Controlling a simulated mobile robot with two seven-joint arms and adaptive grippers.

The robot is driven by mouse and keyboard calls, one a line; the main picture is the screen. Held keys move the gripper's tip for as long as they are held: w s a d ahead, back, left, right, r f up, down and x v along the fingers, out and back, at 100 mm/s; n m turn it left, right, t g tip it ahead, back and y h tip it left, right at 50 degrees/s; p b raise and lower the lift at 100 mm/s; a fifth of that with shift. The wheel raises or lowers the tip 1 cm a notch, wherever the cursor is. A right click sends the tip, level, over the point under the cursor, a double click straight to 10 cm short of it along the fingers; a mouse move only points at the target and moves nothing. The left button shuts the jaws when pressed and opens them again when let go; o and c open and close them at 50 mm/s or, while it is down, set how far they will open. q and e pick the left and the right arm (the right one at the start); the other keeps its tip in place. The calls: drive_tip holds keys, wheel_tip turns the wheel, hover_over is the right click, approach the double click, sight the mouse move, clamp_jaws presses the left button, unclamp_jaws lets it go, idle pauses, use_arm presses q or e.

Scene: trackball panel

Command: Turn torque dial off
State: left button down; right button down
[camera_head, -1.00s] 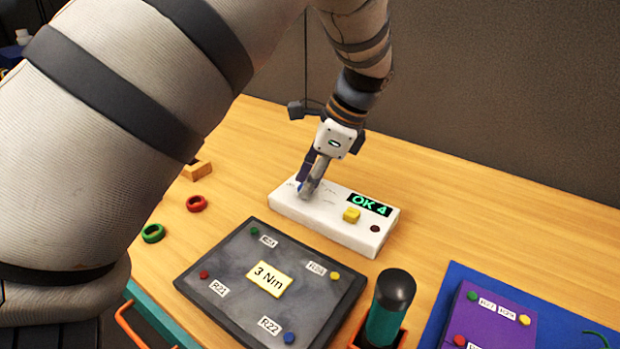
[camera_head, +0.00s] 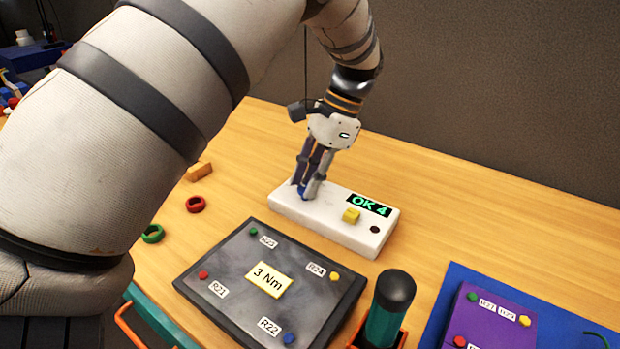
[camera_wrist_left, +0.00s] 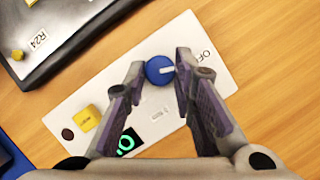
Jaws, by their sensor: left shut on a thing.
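The torque dial (camera_wrist_left: 158,71) is a round blue knob with a white pointer mark, on a white box (camera_head: 345,240). My left gripper (camera_head: 309,192) reaches down over the left end of the box. In the left wrist view its fingers (camera_wrist_left: 160,72) are shut on the dial, one on each side. In the head view the fingers hide most of the dial. My right gripper is not in view.
A yellow button (camera_head: 351,215) and a dark round spot (camera_head: 375,229) are on the box. A dark panel (camera_head: 222,272) labelled "3 Nm" lies in front. A black-and-green handle (camera_head: 391,300) and a purple panel (camera_head: 495,325) are to the right. Red (camera_head: 195,204) and green (camera_head: 152,233) rings lie left.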

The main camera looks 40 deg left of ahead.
use_arm(q)
drive_tip(key=shift+a+n+h, duration=0.1)
drive_tip(key=shift+n+h, duration=0.4)
drive_tip(key=shift+n, duration=0.6)
drive_tip(key=c, duration=1.3)
unclamp_jaws()
drive_tip(key=shift+c, duration=0.2)
drive_tip(key=v, duration=1.2)
drive_tip(key=shift+w, duration=0.2)
drive_tip(key=shift+f, duration=0.15)
